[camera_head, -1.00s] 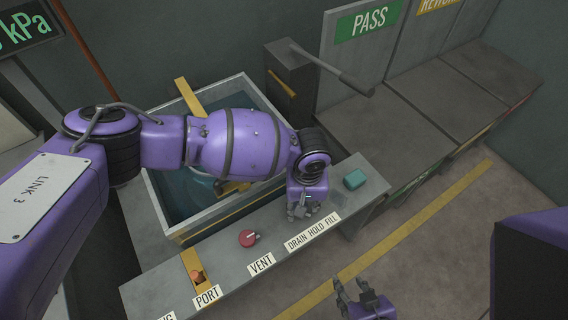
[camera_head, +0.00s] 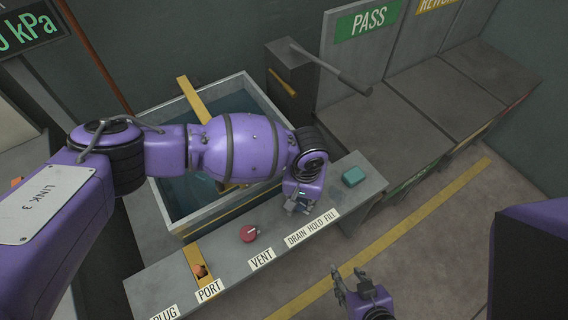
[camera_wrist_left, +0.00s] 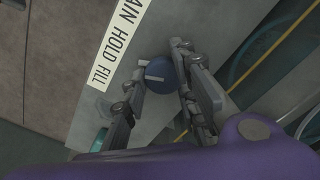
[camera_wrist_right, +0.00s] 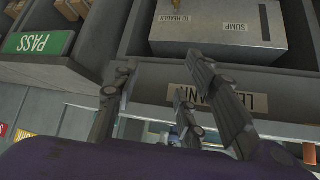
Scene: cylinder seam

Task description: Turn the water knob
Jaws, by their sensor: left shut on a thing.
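The blue round knob (camera_wrist_left: 159,74) with a pale pointer line sits on the grey panel beside the DRAIN HOLD FILL label (camera_wrist_left: 116,45). The pointer line lies toward the label side; I cannot tell exactly which word it marks. My left gripper (camera_wrist_left: 160,82) is shut on the knob, one finger on each side. In the head view my left gripper (camera_head: 298,204) reaches down at the label (camera_head: 313,228) and hides most of the knob. My right gripper (camera_head: 352,284) is open and empty, low over the floor in front of the panel; its parted fingers show in the right wrist view (camera_wrist_right: 172,82).
On the panel are a red VENT knob (camera_head: 249,233), a PORT fitting (camera_head: 200,270) and a teal block (camera_head: 353,176). A water tank (camera_head: 182,216) stands behind the panel. A lever (camera_head: 333,70) rises behind right.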

